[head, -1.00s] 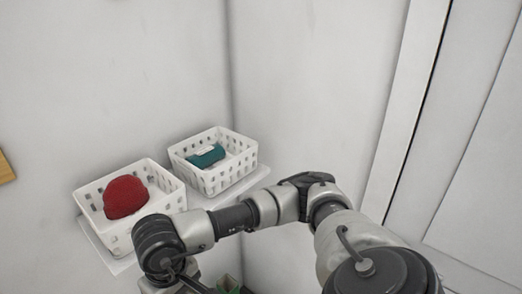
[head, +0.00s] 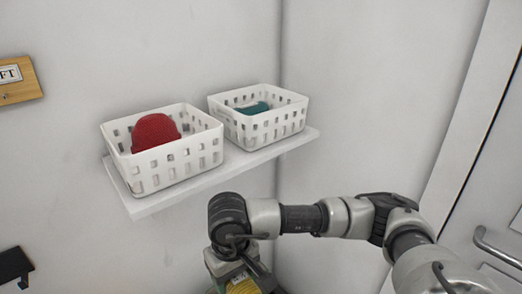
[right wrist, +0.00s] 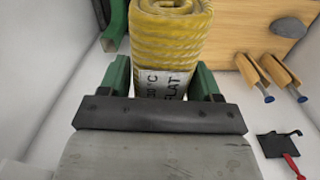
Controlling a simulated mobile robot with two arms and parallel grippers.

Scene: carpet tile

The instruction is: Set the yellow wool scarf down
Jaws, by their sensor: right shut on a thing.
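The yellow wool scarf (right wrist: 172,30) is a ribbed, rolled bundle with a white printed care label facing the wrist camera. My right gripper (right wrist: 162,82) has green fingers on either side of the scarf's near end and is shut on it. In the head view, my right gripper (head: 238,278) is at the bottom edge, below the shelf in the picture, with a bit of yellow showing. Most of the scarf is out of that view. My left gripper is not in view.
A white wall shelf (head: 150,207) bears two white baskets. The left basket (head: 178,164) holds a red knitted thing (head: 156,131); the right basket (head: 262,128) holds a teal thing (head: 252,108). A wooden board with pegs (right wrist: 268,72) shows in the wrist view. A door handle (head: 495,250) is at right.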

